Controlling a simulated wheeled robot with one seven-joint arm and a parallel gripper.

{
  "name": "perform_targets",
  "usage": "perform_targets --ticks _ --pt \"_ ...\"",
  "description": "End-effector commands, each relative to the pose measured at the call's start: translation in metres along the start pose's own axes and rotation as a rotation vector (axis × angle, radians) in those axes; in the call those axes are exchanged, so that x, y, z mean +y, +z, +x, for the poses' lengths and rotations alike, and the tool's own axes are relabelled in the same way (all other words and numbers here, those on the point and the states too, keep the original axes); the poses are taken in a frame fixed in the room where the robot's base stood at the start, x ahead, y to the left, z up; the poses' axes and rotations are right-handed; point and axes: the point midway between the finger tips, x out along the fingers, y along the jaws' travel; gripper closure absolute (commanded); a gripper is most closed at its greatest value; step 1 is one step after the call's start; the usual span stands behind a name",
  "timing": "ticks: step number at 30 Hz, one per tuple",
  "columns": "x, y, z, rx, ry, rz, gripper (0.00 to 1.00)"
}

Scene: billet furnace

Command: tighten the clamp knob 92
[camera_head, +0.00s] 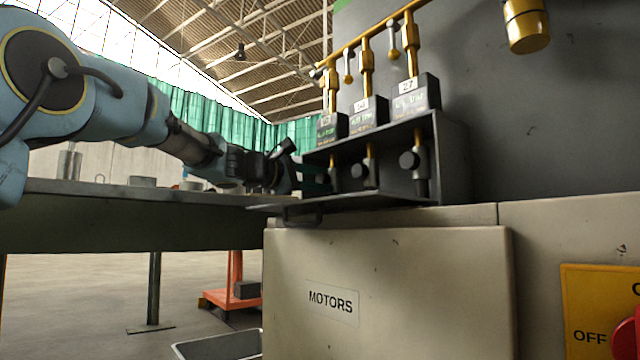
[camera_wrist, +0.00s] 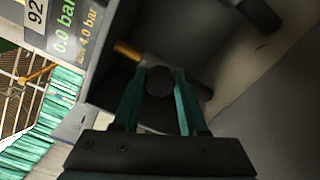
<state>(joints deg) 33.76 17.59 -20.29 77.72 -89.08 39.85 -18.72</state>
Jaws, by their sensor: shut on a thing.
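The dark round clamp knob (camera_wrist: 160,84) is between the two green fingers of my gripper (camera_wrist: 159,74) in the wrist view, on a short valve body with a brass pipe. The gripper is shut on it. The label 92 (camera_wrist: 36,12) shows at the top left, on a unit whose display reads 0.0 bar in green and 4.0 bar in orange. In the head view my gripper (camera_head: 318,179) reaches from the left into the open dark box (camera_head: 452,160), at its leftmost valve. The knob there is mostly hidden by the fingers.
Two more knobs stand to the right in the box, the middle one (camera_head: 358,170) and the right one (camera_head: 408,160). The box walls and its lowered flap (camera_head: 345,200) are close around my gripper. A cabinet marked MOTORS (camera_head: 390,290) stands below.

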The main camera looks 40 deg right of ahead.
Motion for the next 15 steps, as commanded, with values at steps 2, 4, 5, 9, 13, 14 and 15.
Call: perform_targets --ticks 2,4,5,9,13,14,15 --pt "-0.0007 -0.0006 0.0000 0.001 -0.002 0.003 1.00" --pt "-0.0007 -0.0005 0.0000 0.001 -0.002 0.003 1.00" --pt "-0.0007 -0.0005 0.0000 0.001 -0.002 0.003 1.00" --pt "-0.0007 -0.0005 0.0001 0.001 -0.002 0.002 1.00" --pt "-0.0007 -0.0003 0.0001 0.000 -0.001 0.002 0.45" --pt "-0.0006 -0.0003 0.0001 0.000 -0.001 0.002 0.42" --pt "-0.0005 -0.0002 0.0001 0.000 -0.001 0.001 0.37"
